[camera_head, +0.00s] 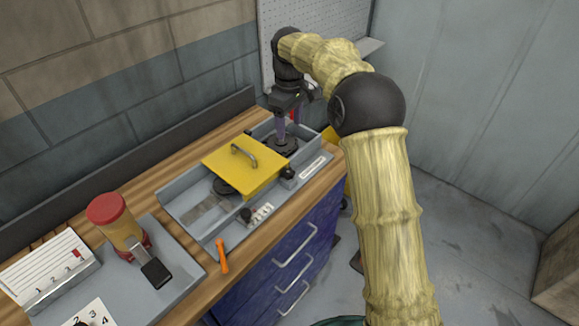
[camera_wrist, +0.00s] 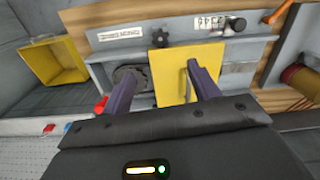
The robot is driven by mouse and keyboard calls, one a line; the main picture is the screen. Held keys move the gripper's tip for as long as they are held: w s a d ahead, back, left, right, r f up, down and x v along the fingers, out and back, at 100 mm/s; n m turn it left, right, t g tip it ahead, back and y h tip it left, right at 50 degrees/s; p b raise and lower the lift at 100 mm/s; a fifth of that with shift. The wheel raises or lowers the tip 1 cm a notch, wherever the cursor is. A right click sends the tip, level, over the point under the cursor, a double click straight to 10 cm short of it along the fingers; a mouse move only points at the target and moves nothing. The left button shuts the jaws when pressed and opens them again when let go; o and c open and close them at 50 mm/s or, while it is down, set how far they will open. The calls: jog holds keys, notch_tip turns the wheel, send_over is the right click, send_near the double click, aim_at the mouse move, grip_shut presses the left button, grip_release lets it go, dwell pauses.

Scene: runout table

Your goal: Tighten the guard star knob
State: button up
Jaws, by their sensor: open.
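The black star knob (camera_head: 288,173) sits on the front of the grey machine tray (camera_head: 172,208), beside the yellow guard (camera_head: 222,157). My gripper (camera_head: 287,133) hangs over the tray's far part, above a black round disc (camera_head: 284,148), apart from the knob. In the wrist view my gripper (camera_wrist: 162,76) has its two purple fingers spread with nothing between them. How tight the knob is cannot be told.
A second black knob (camera_head: 246,215) sits by a numbered label on the tray front. A yellow bin (camera_wrist: 52,65) shows in the wrist view.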

aim_at(289, 172)
notch_tip(289, 172, down, 17)
jog(key=shift+f+p, duration=0.2)
jog(key=shift+p, duration=0.85)
jog(key=c, duration=1)
